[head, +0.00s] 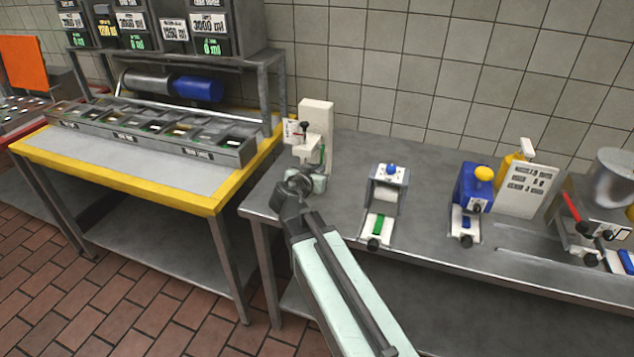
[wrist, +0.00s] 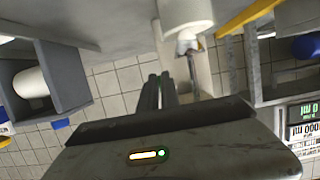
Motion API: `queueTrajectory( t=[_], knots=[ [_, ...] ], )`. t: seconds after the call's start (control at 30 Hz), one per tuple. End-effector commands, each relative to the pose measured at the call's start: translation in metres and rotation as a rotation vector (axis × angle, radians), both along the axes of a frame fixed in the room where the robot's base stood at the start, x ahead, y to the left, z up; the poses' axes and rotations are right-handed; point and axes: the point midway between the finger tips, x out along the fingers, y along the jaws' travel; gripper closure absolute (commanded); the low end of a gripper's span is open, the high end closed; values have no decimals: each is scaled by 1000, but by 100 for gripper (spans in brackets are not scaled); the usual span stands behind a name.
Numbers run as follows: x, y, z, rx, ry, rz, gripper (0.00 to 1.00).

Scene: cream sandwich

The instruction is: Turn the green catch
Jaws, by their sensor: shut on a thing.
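A white dispenser-like machine (head: 316,115) stands at the left end of the grey counter, against the tiled wall. A small green catch (head: 322,153) shows on its right side, just above and beside my gripper. My gripper (head: 298,180) is at the machine's lower front, with its jaws closed. In the wrist view the two dark fingers (wrist: 159,91) are close together, with a thin gap between them. A white cylinder (wrist: 185,14) and a pale rod are just to their right. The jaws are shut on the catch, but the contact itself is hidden.
A grey-white device (head: 388,178) with a green strip and a blue-yellow device (head: 472,190) stand to the right on the counter (head: 430,205). A yellow-edged table (head: 120,180) with a row of bins (head: 150,135) is at left. Bare counter lies between the devices.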

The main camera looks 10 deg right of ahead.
Motion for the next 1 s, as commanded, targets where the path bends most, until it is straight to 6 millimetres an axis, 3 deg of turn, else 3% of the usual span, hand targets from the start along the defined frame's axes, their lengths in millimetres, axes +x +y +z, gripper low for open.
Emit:
queueTrajectory(
  t=[0.03,0.7,0.8,1.0],
  knots=[
    [1,-1,-6,-8,-14,-2,100],
    [3,-3,-2,-38,-66,-2,100],
    [3,-3,-2,-39,-65,-1,72],
    [3,-2,-3,-37,-65,0,72]
  ],
)
